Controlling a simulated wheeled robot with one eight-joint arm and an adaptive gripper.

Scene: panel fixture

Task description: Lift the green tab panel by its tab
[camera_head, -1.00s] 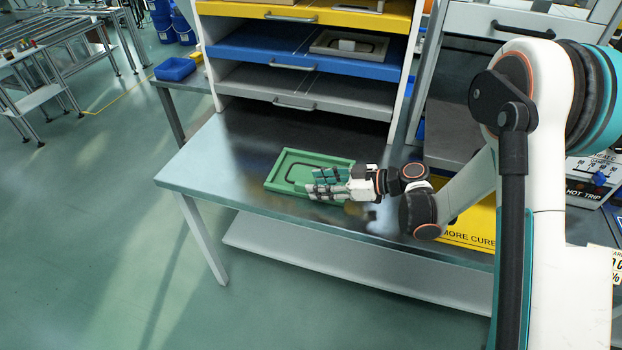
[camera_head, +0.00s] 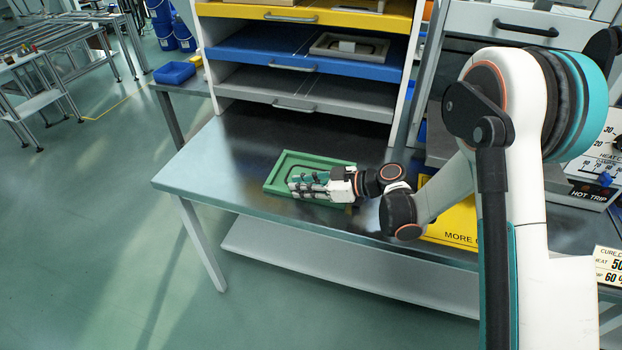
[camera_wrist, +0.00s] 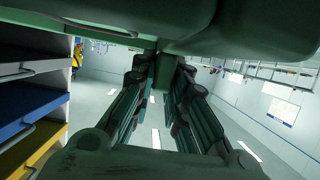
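The green tab panel (camera_head: 283,160) is a shallow rectangular tray with a raised rim and a dark outline inside. It lies on the metal table near its front edge. My gripper (camera_head: 296,184) reaches in from the right, low over the panel's near side, and covers part of it. In the wrist view, a dark green tab (camera_wrist: 166,72) stands between the fingertips of my gripper (camera_wrist: 164,66). The fingers converge and appear closed on the tab from both sides. The panel's underside or rim fills the top of that view. I see no clear gap between panel and table.
The metal table (camera_head: 200,172) is clear left of the panel. A shelf rack with a grey shelf (camera_head: 345,100), a blue shelf (camera_head: 270,52) and a yellow shelf (camera_head: 330,14) stands behind. A light tray (camera_head: 349,46) sits on the blue shelf. A yellow sign (camera_head: 452,222) is at right.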

